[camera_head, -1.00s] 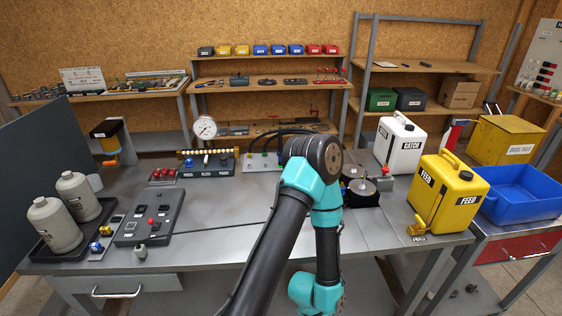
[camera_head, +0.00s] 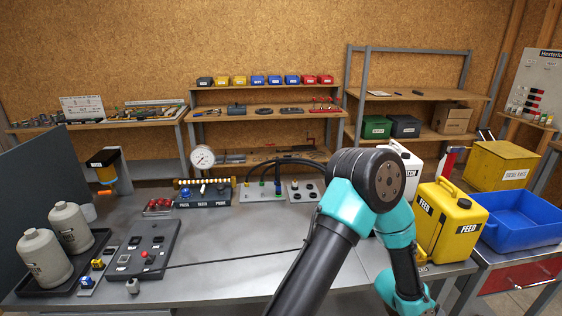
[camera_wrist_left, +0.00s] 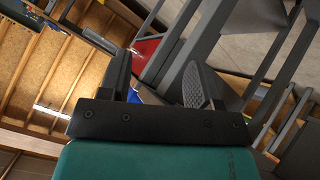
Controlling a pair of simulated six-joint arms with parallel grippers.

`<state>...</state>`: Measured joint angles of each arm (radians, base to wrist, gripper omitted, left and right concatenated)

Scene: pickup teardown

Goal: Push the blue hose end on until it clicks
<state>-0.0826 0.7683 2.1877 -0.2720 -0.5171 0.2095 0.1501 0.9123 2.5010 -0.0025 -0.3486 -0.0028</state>
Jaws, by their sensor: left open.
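In the head view, a light panel (camera_head: 262,197) stands at the back middle of the bench, with dark hoses (camera_head: 290,162) arching over it. A small blue piece (camera_head: 277,187) on the panel looks like the blue hose end; whether it is fully seated is too small to tell. In the left wrist view my left gripper (camera_wrist_left: 158,85) is open, with nothing between its fingers. It faces a red drawer front and a bit of blue tray, away from the panel. In the head view one of my arms rises in front of the bench's right side; its gripper is hidden. My right gripper does not show.
A yellow FEED can (camera_head: 446,222) and a blue tray (camera_head: 522,220) stand at the right. A partly hidden white can (camera_head: 411,172) is behind my arm. Bottles (camera_head: 45,258) and a switch panel (camera_head: 146,250) are at the left. The bench's middle is clear.

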